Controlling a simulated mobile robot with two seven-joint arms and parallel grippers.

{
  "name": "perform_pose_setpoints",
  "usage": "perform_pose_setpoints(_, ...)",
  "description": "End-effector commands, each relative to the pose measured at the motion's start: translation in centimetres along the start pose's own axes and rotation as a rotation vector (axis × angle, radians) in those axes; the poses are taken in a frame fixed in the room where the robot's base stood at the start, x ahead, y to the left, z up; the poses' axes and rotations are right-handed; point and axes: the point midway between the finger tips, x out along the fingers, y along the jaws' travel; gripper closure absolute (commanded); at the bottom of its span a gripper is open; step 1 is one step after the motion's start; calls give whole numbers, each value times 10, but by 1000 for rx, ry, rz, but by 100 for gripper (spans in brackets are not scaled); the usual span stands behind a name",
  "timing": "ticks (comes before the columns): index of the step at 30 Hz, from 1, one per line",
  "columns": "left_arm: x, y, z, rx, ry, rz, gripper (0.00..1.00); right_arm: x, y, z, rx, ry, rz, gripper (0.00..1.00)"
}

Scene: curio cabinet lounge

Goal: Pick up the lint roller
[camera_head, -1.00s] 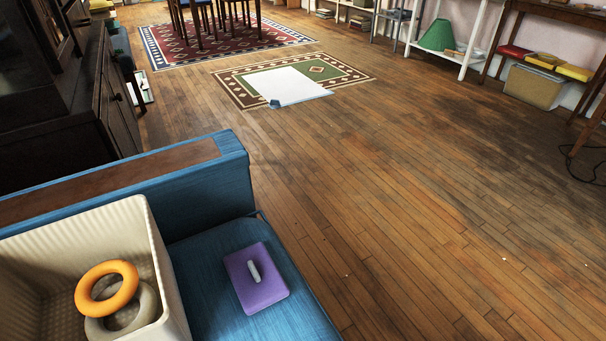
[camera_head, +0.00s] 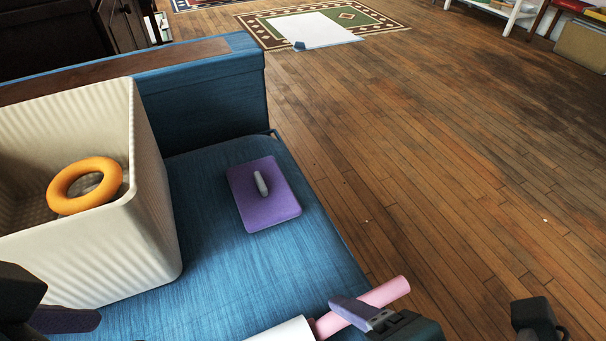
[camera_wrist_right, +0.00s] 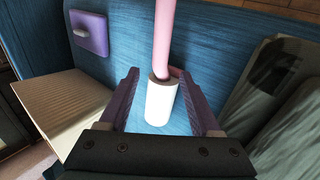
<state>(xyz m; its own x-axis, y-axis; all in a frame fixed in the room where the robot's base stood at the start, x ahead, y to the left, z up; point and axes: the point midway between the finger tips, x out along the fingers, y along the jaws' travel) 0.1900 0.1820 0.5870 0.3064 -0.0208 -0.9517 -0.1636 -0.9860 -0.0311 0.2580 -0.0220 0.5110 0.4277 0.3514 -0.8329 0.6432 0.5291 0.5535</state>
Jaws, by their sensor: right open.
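The lint roller has a white roll (camera_head: 285,330) and a pink handle (camera_head: 385,292). It lies on the blue seat at the bottom of the head view, its near end cut off. My right gripper (camera_head: 352,314) is over it, hiding part of the handle. In the right wrist view, the open fingers of my right gripper (camera_wrist_right: 160,74) stand on either side of the roller, and the white roll (camera_wrist_right: 160,102) shows between them; I cannot tell whether they touch. My left gripper (camera_head: 65,319) shows partly at the bottom left, one purple finger visible.
A purple pad with a grey grip (camera_head: 262,200) lies on the blue seat (camera_head: 215,262). A cream ribbed bin (camera_head: 150,225) with an orange ring (camera_head: 62,190) stands left. The seat's raised blue arm (camera_head: 215,105) is behind. Wooden floor (camera_head: 450,150) to the right is clear.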

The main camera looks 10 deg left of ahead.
Motion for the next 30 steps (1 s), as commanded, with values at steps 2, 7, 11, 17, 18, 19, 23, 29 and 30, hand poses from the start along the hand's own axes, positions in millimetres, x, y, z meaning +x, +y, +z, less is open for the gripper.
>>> perform_pose_setpoints(2,15,0,5,3,0,-2,41,15,-2,0,1,0,2,36)
perform_pose_setpoints(7,36,0,12,6,-1,-4,41,42,-3,1,1,0,0,36)
perform_pose_setpoints(11,38,-1,13,7,-2,-5,41,46,-1,1,0,0,-1,36)
perform_pose_setpoints(17,36,-1,12,7,-1,-5,41,44,0,1,0,0,-1,40)
perform_pose_setpoints(18,36,-1,12,7,-1,-5,41,44,0,1,0,0,-1,44)
perform_pose_setpoints(19,36,-1,12,7,-1,-5,41,44,0,1,0,0,-1,48)
perform_pose_setpoints(23,36,0,12,6,-1,-5,41,44,0,1,0,0,-1,62)
perform_pose_setpoints(29,36,0,12,4,-1,-3,41,44,0,1,0,0,-1,85)
perform_pose_setpoints(30,36,0,12,3,-1,-3,41,44,0,1,0,0,-1,90)
